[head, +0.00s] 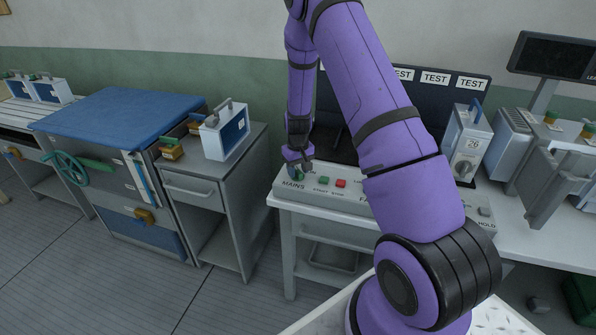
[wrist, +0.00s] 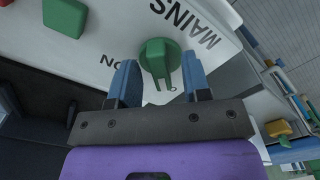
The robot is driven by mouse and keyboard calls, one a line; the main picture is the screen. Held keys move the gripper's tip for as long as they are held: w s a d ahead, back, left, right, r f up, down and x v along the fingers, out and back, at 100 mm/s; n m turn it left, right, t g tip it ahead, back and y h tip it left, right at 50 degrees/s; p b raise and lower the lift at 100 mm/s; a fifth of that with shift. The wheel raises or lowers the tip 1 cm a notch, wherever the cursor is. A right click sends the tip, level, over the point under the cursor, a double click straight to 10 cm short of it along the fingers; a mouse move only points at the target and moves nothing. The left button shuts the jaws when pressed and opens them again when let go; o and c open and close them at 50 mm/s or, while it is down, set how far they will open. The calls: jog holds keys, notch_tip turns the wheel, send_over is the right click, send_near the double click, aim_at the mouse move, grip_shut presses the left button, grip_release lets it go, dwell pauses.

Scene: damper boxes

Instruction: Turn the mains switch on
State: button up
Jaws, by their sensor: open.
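The mains switch is a green rotary knob (wrist: 160,55) on a pale panel, beside the upside-down word MAINS in the wrist view. Its raised grip runs roughly up and down in that view. The ON mark (wrist: 107,60) is to its left; another mark below the knob is partly hidden. My gripper (wrist: 160,72) is open, with one blue finger on each side of the knob's lower part; I cannot tell whether either touches it. In the head view my gripper (head: 298,158) is over the left end of the console (head: 280,186), largely covering the knob.
A green START button (head: 324,180) and a red STOP button (head: 341,184) are right of the switch. A grey cabinet (head: 238,160) with a handled box (head: 224,132) stands left of the bench. A dark TEST panel (head: 450,93) stands behind.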

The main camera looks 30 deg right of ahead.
jog(key=shift+f, duration=0.4)
jog(key=shift+c, duration=0.4)
grip_shut()
